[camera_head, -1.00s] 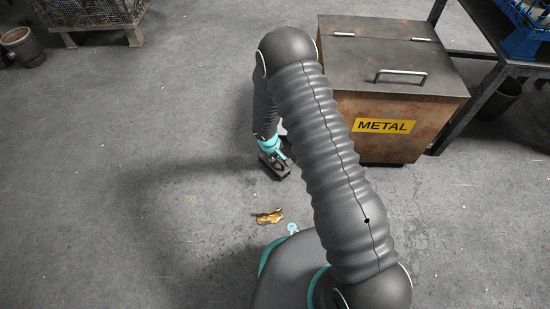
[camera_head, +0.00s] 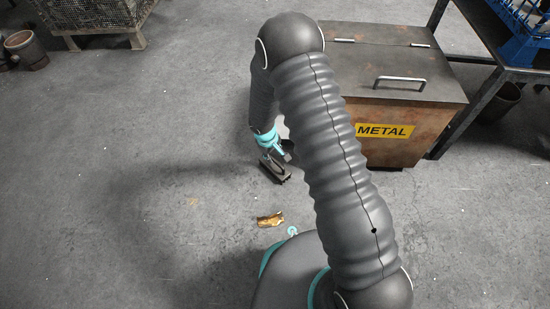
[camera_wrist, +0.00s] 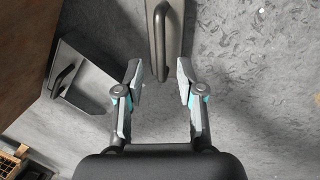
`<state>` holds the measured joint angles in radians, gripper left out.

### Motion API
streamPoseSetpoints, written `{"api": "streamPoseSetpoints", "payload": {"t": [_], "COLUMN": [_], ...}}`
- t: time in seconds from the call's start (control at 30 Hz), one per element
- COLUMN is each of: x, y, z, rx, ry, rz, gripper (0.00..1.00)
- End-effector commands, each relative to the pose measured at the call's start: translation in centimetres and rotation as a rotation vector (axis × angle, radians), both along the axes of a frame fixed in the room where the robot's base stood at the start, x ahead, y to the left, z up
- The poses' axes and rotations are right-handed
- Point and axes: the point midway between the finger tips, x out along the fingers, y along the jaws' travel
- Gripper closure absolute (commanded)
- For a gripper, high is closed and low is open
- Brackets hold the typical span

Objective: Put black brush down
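The black brush (camera_wrist: 173,45) appears to be the long, dark-handled thing beyond my fingertips in the wrist view. It lies on the floor, and its far end is cut off by the top edge. In the head view it seems to be the dark bar (camera_head: 275,173) below my gripper (camera_head: 270,152), left of the metal bin. In the wrist view my gripper (camera_wrist: 160,82) is open, its two fingers spread with bare floor between them. The brush handle is ahead of the fingertips, apart from them.
A grey dustpan-like piece with a dark handle (camera_wrist: 88,78) lies beside the brush, near the rusty METAL bin (camera_head: 385,150). A crumpled golden scrap (camera_head: 270,219) lies on the floor near my base. A table (camera_head: 490,50) stands at the right.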

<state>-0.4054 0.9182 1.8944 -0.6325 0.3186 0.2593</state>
Motion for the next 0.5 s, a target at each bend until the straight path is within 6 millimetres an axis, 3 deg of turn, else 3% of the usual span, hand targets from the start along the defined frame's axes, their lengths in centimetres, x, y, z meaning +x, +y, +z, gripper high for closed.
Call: {"api": "streamPoseSetpoints", "payload": {"t": [0.03,0.2,0.5], "x": [-0.1,-0.5,-0.8], "y": [0.2,0.6,0.8], "z": [1.3,3.8,5.2], "rx": [0.000,0.001,0.000], "ry": [-0.001,-0.001,0.002], "rz": [0.000,0.001,0.001], "gripper": [0.62,0.62,0.62]}}
